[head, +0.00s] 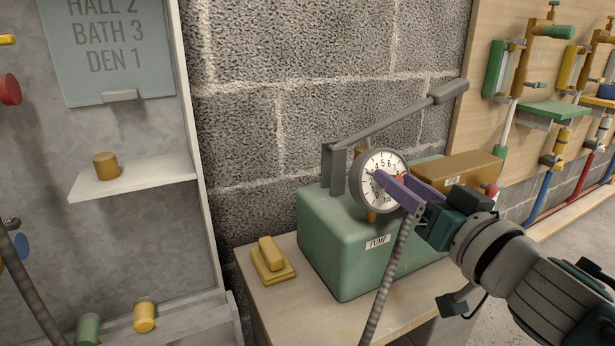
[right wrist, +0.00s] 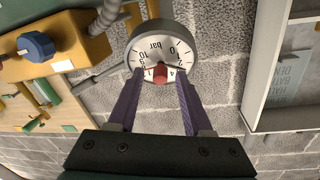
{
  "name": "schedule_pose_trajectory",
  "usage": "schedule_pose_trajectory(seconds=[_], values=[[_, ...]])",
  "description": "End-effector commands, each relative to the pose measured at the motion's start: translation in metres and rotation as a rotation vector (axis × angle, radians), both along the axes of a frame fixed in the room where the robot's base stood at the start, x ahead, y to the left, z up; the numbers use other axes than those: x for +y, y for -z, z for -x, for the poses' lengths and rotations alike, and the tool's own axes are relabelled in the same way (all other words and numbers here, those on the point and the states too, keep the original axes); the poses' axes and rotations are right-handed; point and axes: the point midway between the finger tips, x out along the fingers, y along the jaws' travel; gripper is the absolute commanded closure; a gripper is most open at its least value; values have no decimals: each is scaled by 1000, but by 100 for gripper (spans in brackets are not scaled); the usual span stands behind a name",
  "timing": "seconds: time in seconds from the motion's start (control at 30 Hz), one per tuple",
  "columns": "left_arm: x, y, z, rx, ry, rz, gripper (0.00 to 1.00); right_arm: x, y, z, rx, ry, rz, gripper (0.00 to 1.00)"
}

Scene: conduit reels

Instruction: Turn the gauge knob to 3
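The gauge (head: 365,190) is a round white dial with a grey rim and black numbers, standing on the green pump (head: 340,240). In the right wrist view the dial (right wrist: 160,52) is upside down and reads "bar". A red knob (right wrist: 160,73) shows at its lower part, between my fingertips. My right gripper (head: 388,180) has purple fingers reaching over the dial and hiding part of it. In the right wrist view the fingers (right wrist: 159,75) are spread, one on each side of the red knob, with gaps visible. My left gripper is not in view.
A lever arm (head: 400,115) rises behind the gauge. A grey hose (head: 390,285) runs in front of the pump. A yellow block (head: 270,258) lies on the bench at left. A sign panel (head: 120,60) hangs at upper left.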

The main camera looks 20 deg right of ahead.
Motion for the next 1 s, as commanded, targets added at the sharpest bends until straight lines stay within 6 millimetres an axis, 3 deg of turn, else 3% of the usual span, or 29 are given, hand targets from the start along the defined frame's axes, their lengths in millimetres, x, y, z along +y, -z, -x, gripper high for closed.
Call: schedule_pose_trajectory(seconds=[0.03, 0.43, 1.0], values=[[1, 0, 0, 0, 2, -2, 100, 0, 0, 0, 0, 0, 0, 56], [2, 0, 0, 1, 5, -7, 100, 0, 0, 0, 0, 0, 0, 100], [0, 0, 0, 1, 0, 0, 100, 0, 0, 0, -4, -12, 27, 100]])
